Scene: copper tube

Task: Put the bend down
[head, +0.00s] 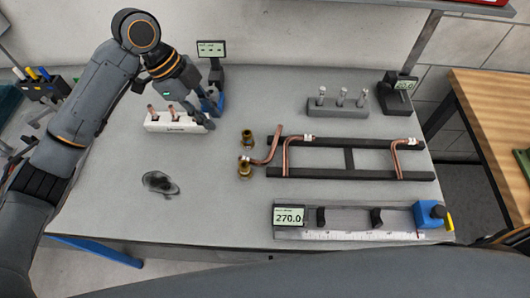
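Copper bends lie at the black rack (350,174). One bend (273,146) is at its left end and reaches toward the brass fittings. Another bend (287,155) crosses the rack's left part, and a third bend (396,160) crosses its right part. I cannot tell which one the task means. My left gripper (202,112) points down at the right end of a white block (160,125), apart from the rack. Its fingers are small and overlap the block and a blue stand behind, so I cannot tell whether it is open or holds anything. My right gripper is out of view.
Short copper pieces (172,113) stand in the white block. Brass fittings (247,139) stand left of the rack. A measuring fixture (350,220) reading 270.0 is in front. A grey holder with pins (338,106) is behind. A dark grey item (160,183) lies front left, with bare table around it.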

